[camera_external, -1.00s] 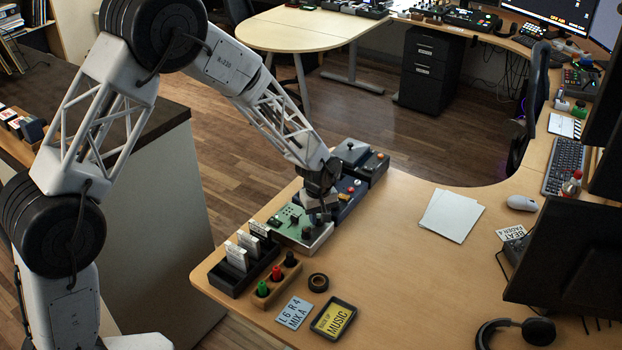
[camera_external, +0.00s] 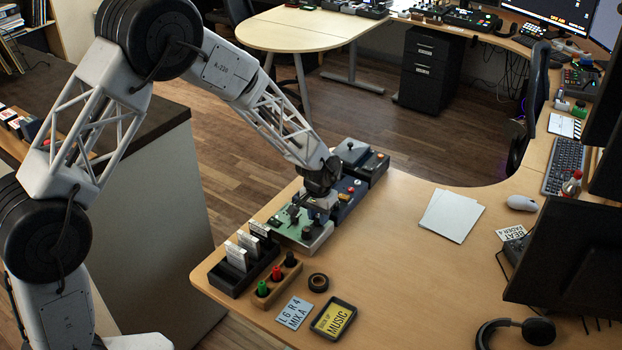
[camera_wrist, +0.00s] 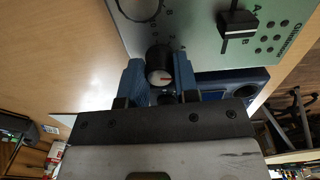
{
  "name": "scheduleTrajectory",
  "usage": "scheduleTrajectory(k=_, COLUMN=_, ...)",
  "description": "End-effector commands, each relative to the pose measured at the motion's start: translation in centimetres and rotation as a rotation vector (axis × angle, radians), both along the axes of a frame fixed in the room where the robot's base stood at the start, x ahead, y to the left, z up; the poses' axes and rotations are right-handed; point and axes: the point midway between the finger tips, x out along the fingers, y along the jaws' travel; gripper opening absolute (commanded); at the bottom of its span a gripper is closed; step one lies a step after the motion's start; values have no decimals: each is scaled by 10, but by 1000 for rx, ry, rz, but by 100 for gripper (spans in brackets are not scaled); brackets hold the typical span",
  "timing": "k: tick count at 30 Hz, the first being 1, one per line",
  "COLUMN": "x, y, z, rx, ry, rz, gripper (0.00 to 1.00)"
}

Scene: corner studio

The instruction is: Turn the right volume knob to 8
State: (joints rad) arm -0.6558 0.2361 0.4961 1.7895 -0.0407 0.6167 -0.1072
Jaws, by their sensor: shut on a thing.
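The green control panel (camera_external: 289,228) sits on the desk in the external view; its green face also shows in the wrist view (camera_wrist: 190,30). My gripper (camera_external: 311,208) is down at the panel's far right edge. In the wrist view its blue fingers (camera_wrist: 160,76) are shut on a small black knob (camera_wrist: 158,58), one on each side. The knob has a light cap with a reddish mark. Printed numerals stand beside it, too small to read surely. A larger round knob (camera_wrist: 140,8) and a black slider (camera_wrist: 238,26) with A and B marks show on the panel.
A dark blue box (camera_external: 349,197) stands right behind the panel, close to my gripper. A black card holder (camera_external: 233,275) and a wooden block with coloured pegs (camera_external: 279,283) stand in front. The desk's middle is clear around the white paper (camera_external: 451,215).

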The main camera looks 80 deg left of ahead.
Motion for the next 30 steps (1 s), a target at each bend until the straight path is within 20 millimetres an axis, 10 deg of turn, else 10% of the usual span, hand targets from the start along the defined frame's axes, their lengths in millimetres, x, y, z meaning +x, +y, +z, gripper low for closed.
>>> scheduleTrajectory(k=30, x=0, y=0, z=0, rx=-1, ry=0, rz=-790, gripper=5)
